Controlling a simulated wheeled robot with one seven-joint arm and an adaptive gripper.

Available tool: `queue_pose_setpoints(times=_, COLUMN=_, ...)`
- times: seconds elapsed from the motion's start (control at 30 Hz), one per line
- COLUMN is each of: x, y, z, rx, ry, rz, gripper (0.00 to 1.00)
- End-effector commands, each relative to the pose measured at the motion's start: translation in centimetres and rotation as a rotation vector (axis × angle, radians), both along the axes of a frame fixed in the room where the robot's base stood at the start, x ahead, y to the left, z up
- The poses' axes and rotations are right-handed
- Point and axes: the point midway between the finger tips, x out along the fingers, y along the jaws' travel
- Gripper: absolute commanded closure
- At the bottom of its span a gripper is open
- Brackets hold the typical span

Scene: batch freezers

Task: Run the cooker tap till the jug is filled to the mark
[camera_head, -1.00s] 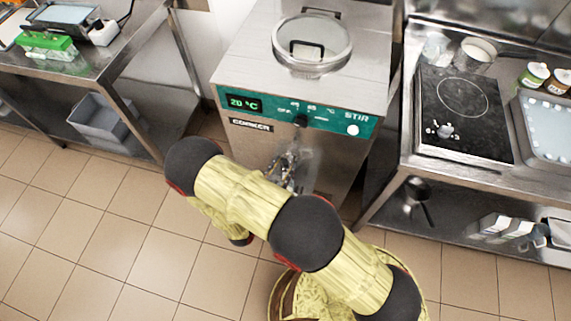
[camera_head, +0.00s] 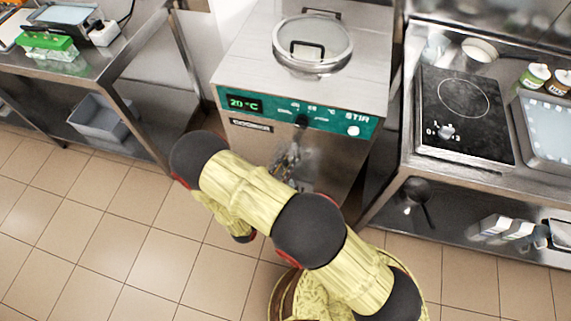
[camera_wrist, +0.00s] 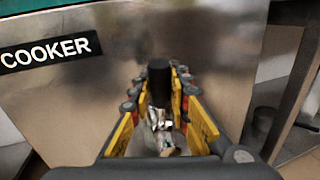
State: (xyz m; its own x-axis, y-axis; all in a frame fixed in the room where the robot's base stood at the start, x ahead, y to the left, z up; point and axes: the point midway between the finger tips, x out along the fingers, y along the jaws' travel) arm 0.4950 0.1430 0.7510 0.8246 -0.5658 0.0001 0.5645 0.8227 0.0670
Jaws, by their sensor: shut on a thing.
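The cooker (camera_head: 300,165) is a steel cabinet with a green panel reading 20 °C and a round glass lid on top. Its tap (camera_wrist: 160,122) is on the front, with a black handle (camera_wrist: 158,78) and a shiny metal body, seen between my gripper's fingers in the wrist view. My gripper (camera_wrist: 160,100) has yellow-padded fingers on both sides of the tap and is shut on it. In the head view my gripper (camera_head: 286,166) is small and partly hidden by my arm, at the cooker's front. I cannot make out the jug or its mark below the tap.
A steel counter on the right holds a hob (camera_head: 465,115), a white pot (camera_head: 480,49), a clear vessel (camera_head: 437,46), jars and a tray (camera_head: 548,130). A steel table (camera_head: 95,62) stands at left with a grey bin (camera_head: 100,117) beneath. The tiled floor at left is clear.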

Motion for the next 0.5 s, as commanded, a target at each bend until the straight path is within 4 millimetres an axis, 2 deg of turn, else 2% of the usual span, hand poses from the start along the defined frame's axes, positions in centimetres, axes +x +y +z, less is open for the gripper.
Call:
queue_pose_setpoints(times=0.13, x=0.00, y=0.02, z=0.00, rx=0.000, ry=0.000, rz=0.000, gripper=1.00)
queue_pose_setpoints(times=0.5, x=0.01, y=0.03, z=-0.01, rx=0.001, ry=-0.001, rz=0.000, gripper=1.00)
